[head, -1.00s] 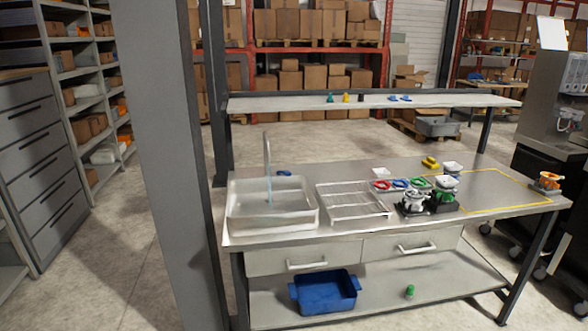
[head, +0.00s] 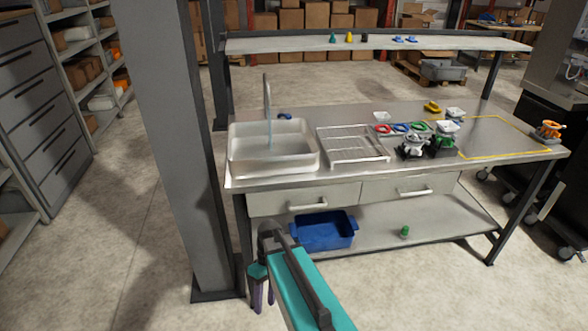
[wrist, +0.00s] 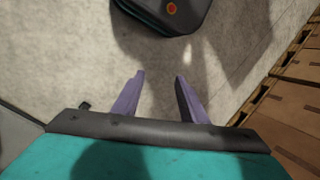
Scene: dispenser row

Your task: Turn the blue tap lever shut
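The tap (head: 267,95) stands upright at the back of the sink (head: 232,158), and a thin pale-blue stream runs from it into the basin. A small blue lever (head: 285,116) shows behind the sink's back rim, right of the tap; its exact angle is too small to tell. My gripper (head: 263,306) is low in front of the workbench, well short of the sink and lever. In the wrist view my gripper (wrist: 160,76) has its two purple fingers apart with nothing between them, over bare floor.
A wire rack (head: 352,150) stands right of the sink, then several coloured rings and valve-like parts. A shelf (head: 450,44) spans above the bench (head: 480,150). A grey post (head: 170,130) rises close left. A blue bin (head: 325,232) sits on the lower shelf.

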